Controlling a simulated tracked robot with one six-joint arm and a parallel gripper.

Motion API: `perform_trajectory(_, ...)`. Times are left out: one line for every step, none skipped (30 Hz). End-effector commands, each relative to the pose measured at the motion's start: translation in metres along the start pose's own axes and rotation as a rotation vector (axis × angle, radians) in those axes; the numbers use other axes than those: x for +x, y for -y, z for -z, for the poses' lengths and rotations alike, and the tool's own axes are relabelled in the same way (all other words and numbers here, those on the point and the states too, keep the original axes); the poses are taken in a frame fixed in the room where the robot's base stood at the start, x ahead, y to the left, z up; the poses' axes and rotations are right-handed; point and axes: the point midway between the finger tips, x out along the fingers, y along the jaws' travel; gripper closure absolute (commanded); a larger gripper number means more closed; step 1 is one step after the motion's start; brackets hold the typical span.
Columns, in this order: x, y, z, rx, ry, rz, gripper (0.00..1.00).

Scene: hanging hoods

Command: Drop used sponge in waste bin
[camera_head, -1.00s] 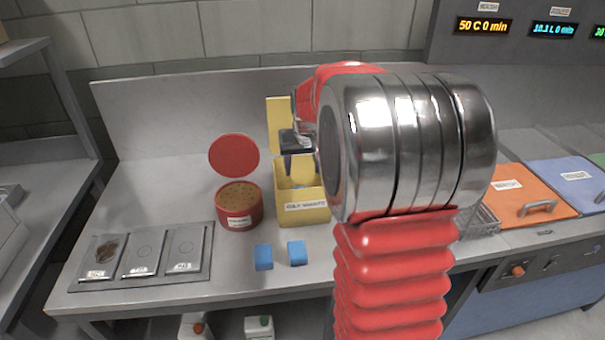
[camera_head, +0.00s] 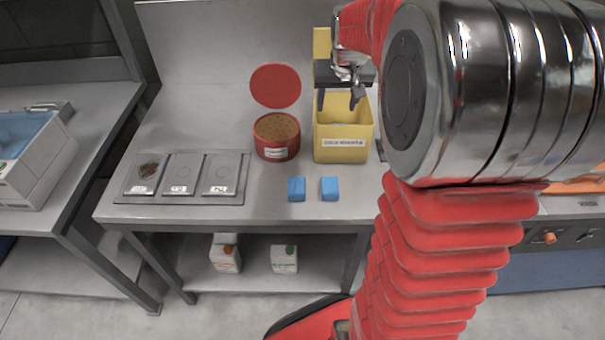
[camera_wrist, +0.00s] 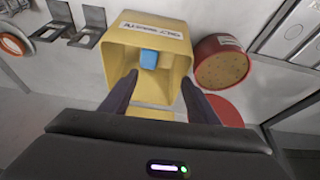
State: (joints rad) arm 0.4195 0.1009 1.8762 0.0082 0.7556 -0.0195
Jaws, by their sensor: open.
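A yellow waste bin (camera_head: 343,157), with a label on its front and its yellow lid (camera_head: 322,42) raised behind, stands on the steel counter. My gripper (camera_head: 338,100) is over the bin's mouth, open and empty, its two dark fingers apart. The wrist view shows the bin (camera_wrist: 115,60) from above, with the fingertips (camera_wrist: 160,80) at its opening. A blue sponge (camera_wrist: 149,59) shows inside the bin near the labelled wall, apart from the fingers. Two more blue blocks like sponges, a left one (camera_head: 296,189) and a right one (camera_head: 330,188), lie on the counter in front.
A round red tin (camera_head: 277,148) with brown contents and a raised red lid (camera_head: 275,86) stands left of the bin. A tray (camera_head: 182,178) with several plates is farther left. Bottles (camera_head: 284,259) stand on the lower shelf. Counter space between tray and blue blocks is clear.

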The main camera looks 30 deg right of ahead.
Motion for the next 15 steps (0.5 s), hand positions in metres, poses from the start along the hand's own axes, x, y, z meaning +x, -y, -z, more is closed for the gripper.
perform_trajectory(-0.011,0.009,-0.006,-0.014,-0.006,0.006,0.45)
perform_trajectory(-0.016,0.014,-0.011,-0.022,-0.007,0.010,0.45)
perform_trajectory(-0.023,0.020,-0.017,-0.033,-0.010,0.014,0.45)
perform_trajectory(-0.028,0.024,-0.022,-0.040,-0.011,0.017,0.45)
perform_trajectory(-0.033,0.029,-0.026,-0.048,-0.013,0.021,0.45)
perform_trajectory(-0.039,0.035,-0.032,-0.058,-0.016,0.025,0.45)
perform_trajectory(-0.044,0.038,-0.037,-0.065,-0.017,0.029,0.45)
perform_trajectory(-0.049,0.043,-0.042,-0.073,-0.020,0.032,0.45)
perform_trajectory(-0.055,0.048,-0.049,-0.084,-0.021,0.037,0.45)
perform_trajectory(-0.059,0.051,-0.054,-0.091,-0.023,0.040,0.45)
perform_trajectory(-0.064,0.055,-0.060,-0.098,-0.024,0.044,0.45)
perform_trajectory(-0.069,0.060,-0.067,-0.109,-0.026,0.048,0.45)
perform_trajectory(-0.073,0.063,-0.072,-0.116,-0.028,0.052,0.45)
perform_trajectory(-0.077,0.066,-0.077,-0.123,-0.030,0.055,0.45)
perform_trajectory(-0.082,0.071,-0.085,-0.134,-0.032,0.060,0.45)
